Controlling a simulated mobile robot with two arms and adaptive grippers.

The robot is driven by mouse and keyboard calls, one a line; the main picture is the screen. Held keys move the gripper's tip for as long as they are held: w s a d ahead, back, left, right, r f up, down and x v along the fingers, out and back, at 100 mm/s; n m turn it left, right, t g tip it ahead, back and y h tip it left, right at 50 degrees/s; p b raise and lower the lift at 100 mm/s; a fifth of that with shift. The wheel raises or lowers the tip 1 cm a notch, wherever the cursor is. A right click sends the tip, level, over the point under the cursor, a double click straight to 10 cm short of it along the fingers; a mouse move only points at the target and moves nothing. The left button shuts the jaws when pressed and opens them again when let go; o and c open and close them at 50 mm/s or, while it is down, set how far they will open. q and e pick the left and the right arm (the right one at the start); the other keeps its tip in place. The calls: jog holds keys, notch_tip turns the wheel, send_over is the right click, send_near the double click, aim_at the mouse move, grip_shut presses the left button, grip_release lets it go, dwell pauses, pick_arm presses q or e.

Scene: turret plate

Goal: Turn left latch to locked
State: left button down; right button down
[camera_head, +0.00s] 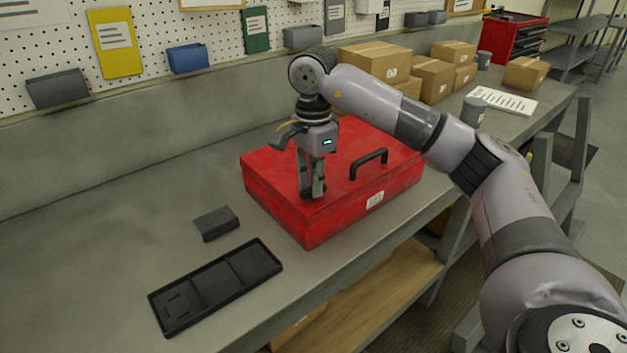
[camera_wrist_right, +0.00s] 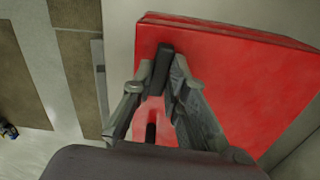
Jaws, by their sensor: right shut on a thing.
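A closed red case (camera_head: 330,215) with a black handle (camera_head: 368,163) on top lies on the bench. My right gripper (camera_head: 313,195) points straight down onto the left part of its lid, left of the handle. In the right wrist view, the fingers of my right gripper (camera_wrist_right: 162,90) are closed around a dark, narrow piece on the red case (camera_wrist_right: 240,75), which I take for the left latch (camera_wrist_right: 160,58). The fingers hide part of it, so its turn is hard to judge. In the head view the fingers cover the latch. My left gripper is not in view.
A black compartment tray (camera_head: 215,287) and a small dark block (camera_head: 216,224) lie left of the case. Cardboard boxes (camera_head: 375,62) stand behind it. A grey cup (camera_head: 474,111) and a paper sheet (camera_head: 503,100) are to the right. The left bench surface is mostly clear.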

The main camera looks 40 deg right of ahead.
jog(key=shift+n, duration=0.7)
jog(key=c, duration=1.6)
grip_release()
jog(key=shift+r, duration=0.1)
notch_tip(320, 180, up, 12)
